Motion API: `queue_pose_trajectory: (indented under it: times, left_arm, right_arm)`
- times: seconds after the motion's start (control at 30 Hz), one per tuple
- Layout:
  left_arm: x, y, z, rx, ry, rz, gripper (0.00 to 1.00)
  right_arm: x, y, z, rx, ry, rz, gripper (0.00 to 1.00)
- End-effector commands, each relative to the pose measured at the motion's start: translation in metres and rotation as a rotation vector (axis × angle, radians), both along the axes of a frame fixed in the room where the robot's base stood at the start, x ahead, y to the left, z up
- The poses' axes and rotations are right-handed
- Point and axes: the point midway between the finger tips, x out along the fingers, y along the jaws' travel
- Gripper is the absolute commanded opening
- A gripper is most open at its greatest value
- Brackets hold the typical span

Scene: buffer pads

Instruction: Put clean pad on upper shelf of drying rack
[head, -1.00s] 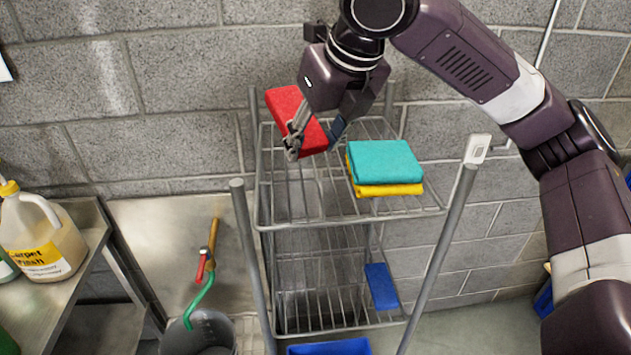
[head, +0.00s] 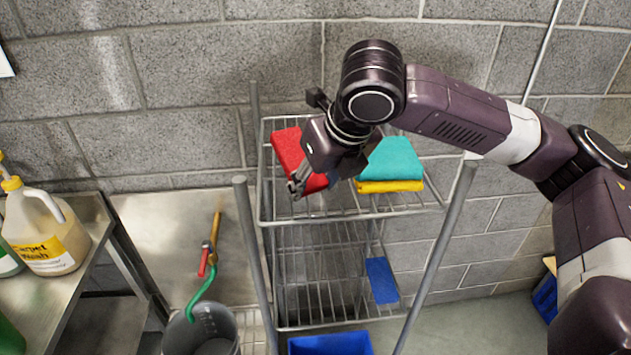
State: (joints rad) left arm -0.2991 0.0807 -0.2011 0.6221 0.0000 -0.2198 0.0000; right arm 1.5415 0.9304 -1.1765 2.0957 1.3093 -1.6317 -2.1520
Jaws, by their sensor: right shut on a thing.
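A red pad (head: 289,151) is held by my right gripper (head: 313,187), which is shut on it over the left part of the upper shelf of the wire drying rack (head: 350,210). The pad is at about shelf height; I cannot tell whether it touches the wires. A teal pad (head: 394,158) lies on a yellow pad (head: 390,186) on the right part of the same shelf, partly hidden by my gripper. A blue pad (head: 381,281) is on the lower shelf at the right. My left gripper is not in view.
A metal shelf unit (head: 85,245) with a Carpet Wash jug (head: 45,230) stands at the left. A grey bucket (head: 205,335) and a green hose (head: 203,293) are left of the rack. A blue bin (head: 330,345) is below. A block wall stands behind.

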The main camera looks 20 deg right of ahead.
Motion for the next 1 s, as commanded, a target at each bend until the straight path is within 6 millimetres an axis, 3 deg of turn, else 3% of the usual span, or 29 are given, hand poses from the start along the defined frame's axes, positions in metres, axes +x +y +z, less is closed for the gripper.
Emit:
queue_pose_trajectory:
  times: [0.2, 0.57, 1.0]
  left_arm:
    - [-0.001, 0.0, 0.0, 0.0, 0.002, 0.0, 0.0]
    - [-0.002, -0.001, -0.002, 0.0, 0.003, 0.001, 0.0]
    - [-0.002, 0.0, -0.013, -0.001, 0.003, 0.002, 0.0]
  right_arm:
    - [0.0, 0.0, -0.001, 0.0, 0.001, 0.0, 0.62]
    - [-0.001, 0.0, 0.005, 0.001, -0.002, -0.001, 0.62]
    - [-0.042, -0.005, 0.08, 0.001, -0.004, 0.0, 0.62]
